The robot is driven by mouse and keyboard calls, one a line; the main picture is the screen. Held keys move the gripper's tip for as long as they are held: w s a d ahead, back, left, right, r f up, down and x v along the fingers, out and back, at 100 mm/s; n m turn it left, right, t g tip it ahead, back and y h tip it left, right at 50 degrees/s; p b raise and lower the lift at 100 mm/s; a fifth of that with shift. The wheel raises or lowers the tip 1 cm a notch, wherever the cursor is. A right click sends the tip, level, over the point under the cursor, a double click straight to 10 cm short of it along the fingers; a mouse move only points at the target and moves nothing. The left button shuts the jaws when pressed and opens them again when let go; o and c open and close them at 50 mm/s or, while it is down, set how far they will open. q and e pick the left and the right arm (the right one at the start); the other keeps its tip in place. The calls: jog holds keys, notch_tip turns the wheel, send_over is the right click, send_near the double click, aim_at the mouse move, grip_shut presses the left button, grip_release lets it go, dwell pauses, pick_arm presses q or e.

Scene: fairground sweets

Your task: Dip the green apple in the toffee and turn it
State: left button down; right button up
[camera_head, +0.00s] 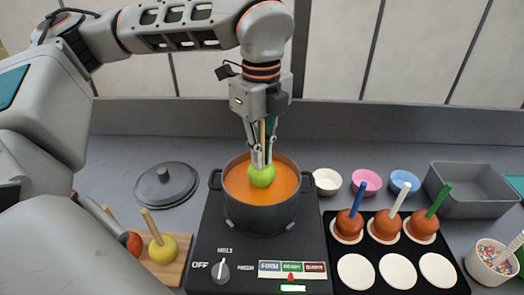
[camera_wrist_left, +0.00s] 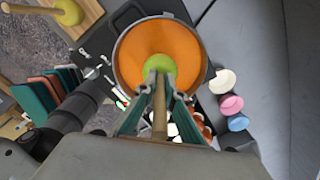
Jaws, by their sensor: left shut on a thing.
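The green apple (camera_head: 262,176) is over the orange toffee (camera_head: 236,188), inside the rim outline of the dark pot (camera_head: 260,218). Nearly all of its green skin shows, and I cannot tell whether its underside touches the toffee. My left gripper (camera_head: 262,158) is shut on the apple's wooden stick (camera_wrist_left: 160,115), pointing down, with the fingertips just above the apple. In the left wrist view the green apple (camera_wrist_left: 160,66) sits near the middle of the toffee (camera_wrist_left: 190,55), beyond the fingertips. My right gripper is not in view.
The pot stands on a black hob with a knob (camera_head: 220,272). Right are a black tray (camera_head: 380,252) with three coated apples and white discs, small bowls (camera_head: 366,181), a grey bin (camera_head: 470,205) and a sprinkles cup (camera_head: 490,272). Left are a lid (camera_head: 165,184) and a board (camera_head: 172,275) with apples.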

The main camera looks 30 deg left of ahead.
aim_at(262, 172)
pick_arm(q)
jog(key=shift+f+b, duration=1.45)
jog(key=shift+f, duration=1.15)
jog(key=shift+f+b, duration=0.6)
jog(key=shift+f, duration=0.05)
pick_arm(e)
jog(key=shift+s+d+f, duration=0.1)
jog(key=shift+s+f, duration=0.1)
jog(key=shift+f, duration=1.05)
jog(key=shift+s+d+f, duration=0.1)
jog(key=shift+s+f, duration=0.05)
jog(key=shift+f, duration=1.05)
